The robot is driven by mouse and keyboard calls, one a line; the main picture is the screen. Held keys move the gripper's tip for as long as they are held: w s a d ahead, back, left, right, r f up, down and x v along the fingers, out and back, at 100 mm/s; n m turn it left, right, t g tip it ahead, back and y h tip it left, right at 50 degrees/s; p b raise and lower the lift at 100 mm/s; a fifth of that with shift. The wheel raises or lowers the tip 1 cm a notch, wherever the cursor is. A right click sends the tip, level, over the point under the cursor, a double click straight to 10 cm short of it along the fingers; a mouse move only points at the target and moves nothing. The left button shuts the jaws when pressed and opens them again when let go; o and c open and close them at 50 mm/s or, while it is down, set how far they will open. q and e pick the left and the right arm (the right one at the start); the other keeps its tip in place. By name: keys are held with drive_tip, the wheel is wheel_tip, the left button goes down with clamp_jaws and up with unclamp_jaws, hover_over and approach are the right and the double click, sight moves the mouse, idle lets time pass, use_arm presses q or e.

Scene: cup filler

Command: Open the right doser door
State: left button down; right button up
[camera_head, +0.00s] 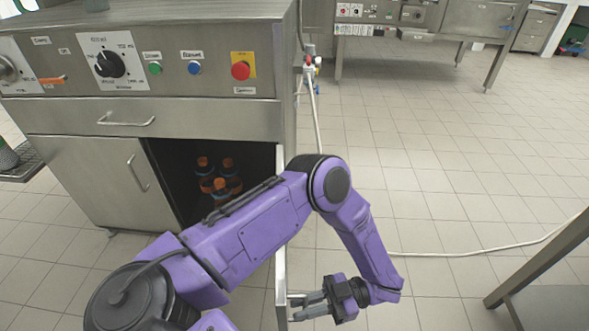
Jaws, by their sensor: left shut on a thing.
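The metal doser cabinet (180,118) stands at the upper left. Its right door (281,270) is swung open and shows nearly edge-on, pointing toward me. The dark right compartment (165,165) is exposed. My left arm crosses in front of the opening and hides part of the door and the compartment. My left gripper (303,304) is on the outer side of the open door, near its free end. Its fingers point left at the door and are shut on the door handle, which is mostly hidden by the fingers. My right gripper is not in view.
Bottles with orange caps (228,163) stand inside the compartment. The left door (100,180) and the drawer (150,118) above are shut. A hose (470,253) runs over the tiled floor. A metal table (550,270) stands at right; floor between is mostly clear.

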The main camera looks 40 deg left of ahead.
use_arm(q)
drive_tip(key=shift+w+d+f+n+g+h, duration=0.1)
drive_tip(key=shift+w+d+n+g+h, duration=0.25)
drive_tip(key=shift+w+d, duration=0.3)
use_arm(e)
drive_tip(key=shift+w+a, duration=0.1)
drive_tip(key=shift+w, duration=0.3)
use_arm(q)
drive_tip(key=c, duration=1.3)
unclamp_jaws()
drive_tip(key=shift+w, duration=0.1)
